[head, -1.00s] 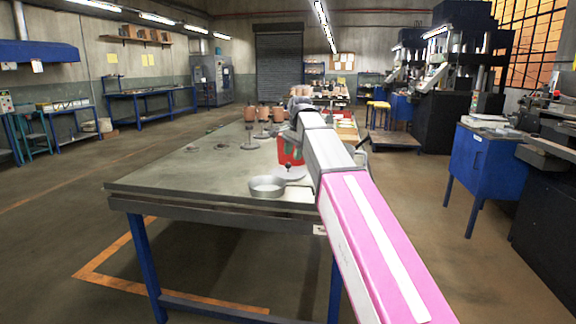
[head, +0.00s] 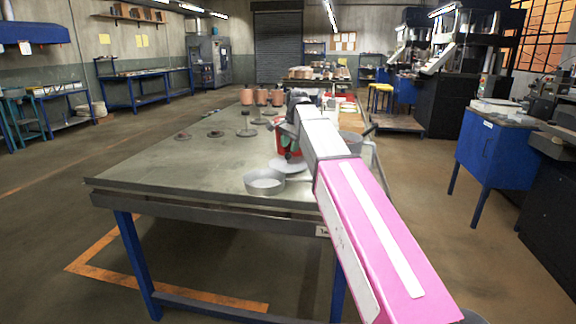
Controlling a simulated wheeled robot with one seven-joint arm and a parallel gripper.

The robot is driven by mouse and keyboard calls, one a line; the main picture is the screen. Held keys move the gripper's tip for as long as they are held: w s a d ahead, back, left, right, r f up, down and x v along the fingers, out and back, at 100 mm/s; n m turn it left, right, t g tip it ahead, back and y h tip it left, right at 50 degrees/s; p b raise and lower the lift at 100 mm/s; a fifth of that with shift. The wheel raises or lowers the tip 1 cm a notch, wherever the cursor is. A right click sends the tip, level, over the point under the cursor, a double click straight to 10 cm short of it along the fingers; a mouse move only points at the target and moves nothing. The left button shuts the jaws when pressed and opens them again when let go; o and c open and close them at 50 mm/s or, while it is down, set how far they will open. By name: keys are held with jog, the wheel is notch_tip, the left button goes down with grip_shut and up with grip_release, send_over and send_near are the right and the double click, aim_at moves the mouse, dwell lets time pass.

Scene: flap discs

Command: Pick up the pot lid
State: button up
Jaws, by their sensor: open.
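The pot lid (head: 289,166), a round pale grey disc with a small dark knob, appears to lie flat on the table (head: 165,165). It is just behind and right of a shallow round metal pan (head: 264,182). My arm reaches over the table from the lower right and hides what lies right of the lid. My gripper (head: 286,136) is at the arm's far end, small and partly hidden. It is open and shows above the lid in the picture, in front of a red object (head: 292,148). The gap between gripper and lid is hard to judge.
Several copper-coloured cylinders (head: 262,97) stand at the table's far end. A disc with an upright stem (head: 246,128) and small dark discs (head: 215,134) lie mid-table. The table's left front is clear. A blue cabinet (head: 490,160) stands to the right.

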aim_at(288, 156)
jog(key=shift+w+a+f, duration=0.1)
jog(key=shift+a+f, duration=0.05)
jog(key=shift+f, duration=0.75)
jog(key=shift+w+a+f, duration=0.1)
jog(key=shift+a+f, duration=0.1)
jog(key=shift+f, duration=0.7)
jog(key=shift+a+f, duration=0.15)
jog(key=shift+f, duration=0.75)
jog(key=c, duration=0.7)
